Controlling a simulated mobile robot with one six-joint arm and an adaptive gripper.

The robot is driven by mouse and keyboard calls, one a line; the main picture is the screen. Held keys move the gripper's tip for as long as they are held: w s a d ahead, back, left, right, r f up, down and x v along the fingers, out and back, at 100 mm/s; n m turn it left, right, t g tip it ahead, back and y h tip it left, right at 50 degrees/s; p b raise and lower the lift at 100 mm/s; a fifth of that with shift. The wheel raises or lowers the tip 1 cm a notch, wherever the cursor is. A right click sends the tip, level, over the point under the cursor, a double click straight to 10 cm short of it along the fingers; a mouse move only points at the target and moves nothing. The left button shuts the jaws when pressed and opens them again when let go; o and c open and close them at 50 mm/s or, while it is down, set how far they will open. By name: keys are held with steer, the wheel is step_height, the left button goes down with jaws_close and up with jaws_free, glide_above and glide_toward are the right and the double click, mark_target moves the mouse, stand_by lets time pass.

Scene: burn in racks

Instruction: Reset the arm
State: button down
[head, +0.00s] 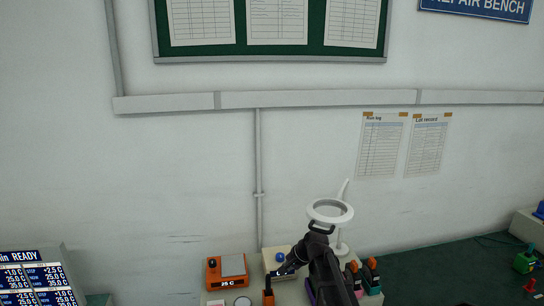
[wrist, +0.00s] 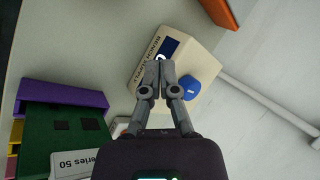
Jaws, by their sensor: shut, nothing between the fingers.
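My gripper (wrist: 157,80) is shut and empty in the wrist view. Its fingertips are together in front of a cream bench supply box (wrist: 168,52) with a blue knob (wrist: 190,88). I cannot tell whether the fingertips touch the box. In the head view my dark arm reaches over the bench at the bottom middle, and my gripper (head: 282,272) is small beside the box (head: 272,264) there.
An orange device (head: 213,272) with a display stands left of the box. A white ring lamp (head: 330,211) rises behind my arm. Green boards (wrist: 67,140) in a purple holder (wrist: 62,94) lie left of my gripper. A wall stands behind the bench.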

steer(key=s+d+f+n+g+h, duration=0.1)
steer(key=s+d+f+n+h, duration=0.1)
steer(key=s+d, duration=0.4)
steer(key=s+d+f+n+g+h+b, duration=0.1)
steer(key=s+d+n+h, duration=0.3)
steer(key=s, duration=1.1)
steer(key=d+f+n+g, duration=0.1)
steer(key=d, duration=0.2)
steer(key=shift+f, duration=0.3)
steer(key=shift+d, duration=0.15)
steer(key=c, duration=0.6)
jaws_free()
